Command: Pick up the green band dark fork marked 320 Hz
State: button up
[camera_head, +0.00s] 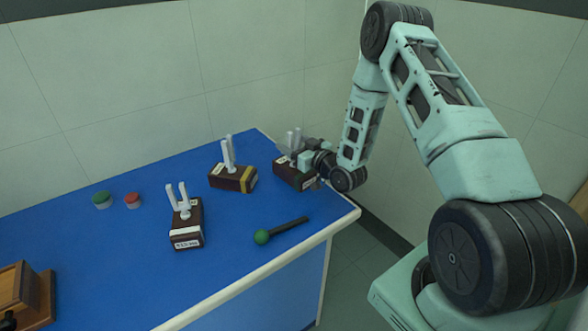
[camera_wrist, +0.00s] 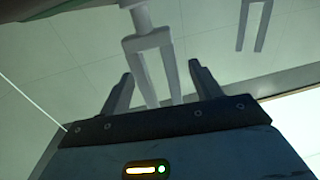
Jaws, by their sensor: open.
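Three dark brown boxes, each with an upright pale two-pronged fork, stand on the blue bench. The right-hand box (camera_head: 290,176) has a green band at its right end and a white label too small to read. Its fork (camera_head: 293,140) stands right beside my gripper (camera_head: 308,160), which partly hides the box. In the wrist view, a grey fork (camera_wrist: 148,44) shows between the two spread fingers of my gripper (camera_wrist: 160,70). The fingers are open, with a gap visible on both sides of the prongs; I cannot tell whether either touches.
A yellow-banded box (camera_head: 228,179) and a white-labelled box (camera_head: 187,222) with forks stand to the left. A green-headed mallet (camera_head: 263,236) lies in front. Green (camera_head: 102,200) and red (camera_head: 133,200) pots and a wooden object (camera_head: 28,295) are farther left. Another fork shows in the wrist view (camera_wrist: 255,22).

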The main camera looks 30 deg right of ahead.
grip_shut()
jog(key=shift+r, duration=0.2)
